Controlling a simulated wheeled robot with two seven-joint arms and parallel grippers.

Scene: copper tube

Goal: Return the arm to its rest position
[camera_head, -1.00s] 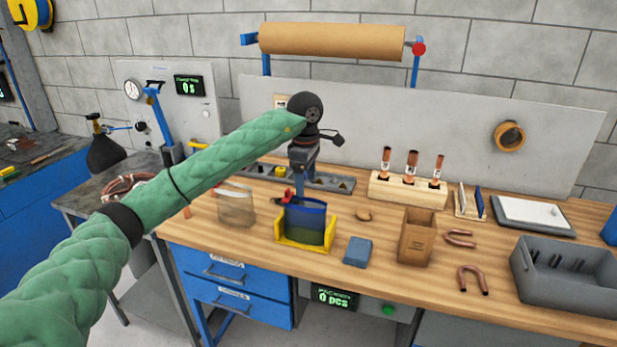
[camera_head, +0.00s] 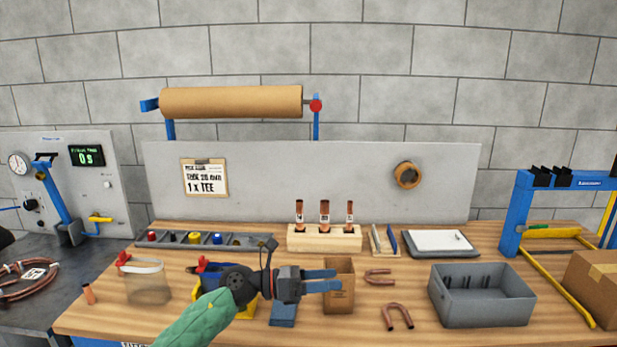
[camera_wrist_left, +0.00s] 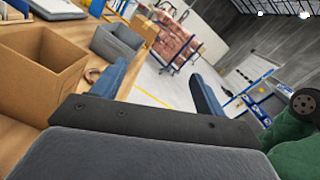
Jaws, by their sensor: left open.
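My left arm, in a green quilted sleeve, comes in from the bottom of the head view. My left gripper (camera_head: 328,280) is open and empty, its two blue fingers pointing right, above the front of the wooden workbench (camera_head: 100,311). It overlaps the small brown cardboard box (camera_head: 341,298) in the head view. In the left wrist view, the blue fingers of the left gripper (camera_wrist_left: 160,86) are spread wide with nothing between them, and the open box (camera_wrist_left: 35,72) is at the left. My right gripper is not in view.
Bent copper tubes (camera_head: 398,317) and a grey bin (camera_head: 482,309) lie to the right. A wooden block with copper fittings (camera_head: 324,240) stands behind. A yellow and blue holder (camera_head: 245,308) is partly hidden by my arm. A blue frame (camera_head: 516,213) stands far right.

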